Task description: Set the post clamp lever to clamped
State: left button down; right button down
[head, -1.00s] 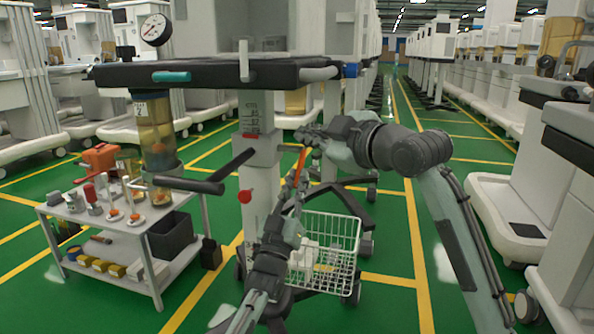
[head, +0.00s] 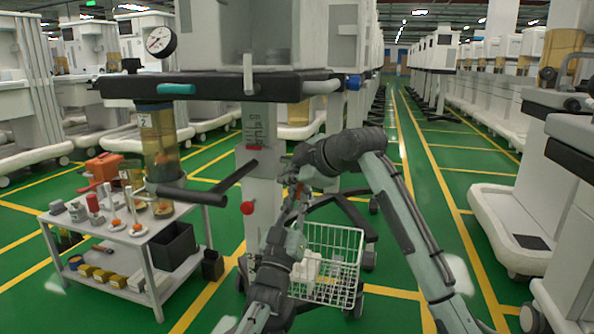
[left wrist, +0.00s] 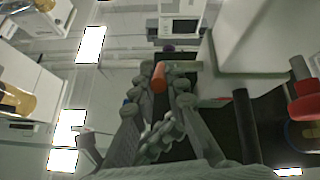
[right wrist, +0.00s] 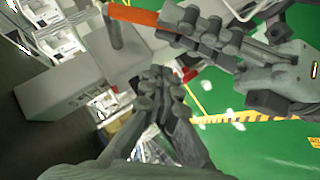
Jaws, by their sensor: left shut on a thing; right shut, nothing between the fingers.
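An orange lever (right wrist: 140,15) shows in the right wrist view, and its end lies between my left fingers in the left wrist view (left wrist: 158,82). I take it to be the post clamp lever. My left gripper (right wrist: 188,25) is shut on it. In the head view that gripper is just right of the pale post (head: 262,190), and the lever is mostly hidden by my arms. My right gripper (right wrist: 157,82) is shut and empty, close beside the left one. Where the lever joins the post is not clear.
A red knob (head: 247,208) and a black bar handle (head: 235,176) stick out by the post, under the dark worktop (head: 215,87). A white wire basket (head: 335,250) sits low beside my left arm. A loaded trolley (head: 140,238) stands at left.

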jog(key=shift+w+d+f, duration=0.4)
jog(key=shift+d+f, duration=0.05)
jog(key=shift+d, duration=0.2)
jog(key=shift+w+d+f, duration=0.35)
jog(key=shift+d+f, duration=0.1)
jog(key=shift+d, duration=0.2)
